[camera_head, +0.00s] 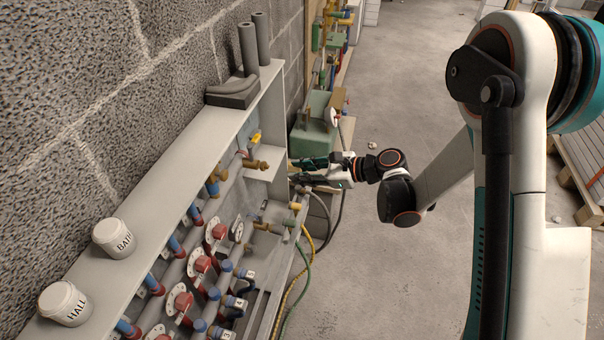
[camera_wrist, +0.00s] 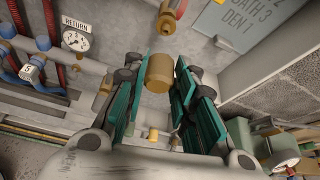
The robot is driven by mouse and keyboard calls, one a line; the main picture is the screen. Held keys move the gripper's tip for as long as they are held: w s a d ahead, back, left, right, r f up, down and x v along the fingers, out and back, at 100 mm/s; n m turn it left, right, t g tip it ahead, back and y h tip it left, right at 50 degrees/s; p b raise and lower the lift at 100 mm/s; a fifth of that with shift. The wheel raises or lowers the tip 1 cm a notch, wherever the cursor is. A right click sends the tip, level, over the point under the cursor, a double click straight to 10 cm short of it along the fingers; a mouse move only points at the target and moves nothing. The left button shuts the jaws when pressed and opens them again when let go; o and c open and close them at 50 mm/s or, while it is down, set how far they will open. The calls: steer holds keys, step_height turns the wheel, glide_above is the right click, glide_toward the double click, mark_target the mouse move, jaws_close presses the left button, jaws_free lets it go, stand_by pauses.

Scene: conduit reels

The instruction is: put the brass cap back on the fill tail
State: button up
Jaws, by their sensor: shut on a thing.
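My gripper (camera_head: 296,172) reaches in from the right to the open side of the grey manifold cabinet. In the wrist view its two teal fingers stand on both sides of the brass cap (camera_wrist: 158,74), a short cylinder, and they are shut on it. The cap is not clear in the head view. A brass fitting (camera_wrist: 171,20) on a pipe shows just beyond the cap in the wrist view, apart from it in the picture. A brass fitting (camera_head: 256,164) also shows left of the gripper in the head view. I cannot tell for certain which fitting is the fill tail.
Blue and red valves (camera_head: 202,263) line the cabinet, with a RETURN gauge (camera_wrist: 76,39) among the pipes. Two white pots (camera_head: 64,302) stand on the cabinet top (camera_head: 150,218). A green box (camera_head: 313,137) is behind the gripper. Open concrete floor (camera_head: 390,270) lies right of the cabinet.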

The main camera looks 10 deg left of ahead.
steer(key=shift+a, duration=0.15)
steer(key=shift+w+a, duration=0.15)
steer(key=shift+a, duration=1.25)
steer(key=shift+w+a, duration=0.1)
steer(key=shift+a, duration=1.25)
steer(key=shift+a+r, duration=0.15)
steer(key=shift+a, duration=0.4)
stand_by(0.5)
steer(key=o, duration=1.1)
steer(key=v, duration=1.2)
